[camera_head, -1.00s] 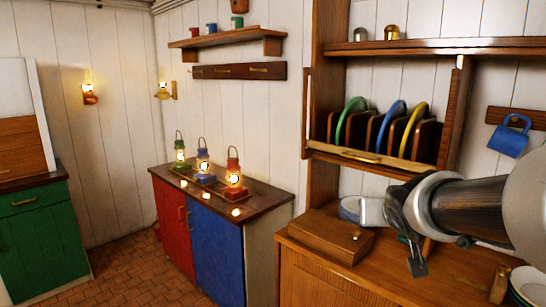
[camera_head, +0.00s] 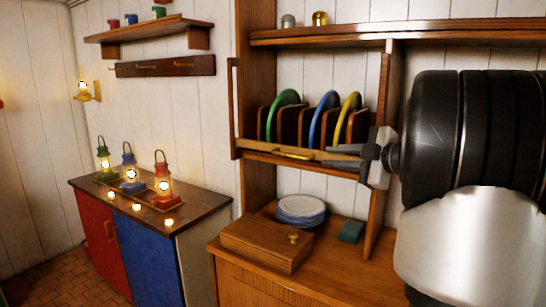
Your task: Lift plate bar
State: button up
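The plate bar (camera_head: 262,147) is a light wooden rail with a brass handle (camera_head: 294,154). It lies across the front of the plate rack, low before the plates. A green plate (camera_head: 285,98), a blue plate (camera_head: 325,108) and a yellow plate (camera_head: 350,108) stand upright behind it between wooden dividers. My gripper (camera_head: 337,156) is at the right part of the bar, pointing left. Its two fingers are apart, one above the other, right of the brass handle. I cannot tell whether they touch the bar. My arm hides the area to the right.
A wooden box (camera_head: 265,243), stacked plates (camera_head: 301,209) and a small green block (camera_head: 351,231) sit on the counter below. A shelf (camera_head: 340,39) runs above the rack. Lit lanterns (camera_head: 163,180) stand on the red and blue cabinet at left.

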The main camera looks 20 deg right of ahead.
aim_at(295, 155)
jog(key=b+x, duration=0.1)
jog(key=x, duration=1.5)
jog(key=shift+w+a+f, duration=0.1)
jog(key=shift+w+a, duration=0.2)
jog(key=shift+w, duration=0.05)
grip_shut()
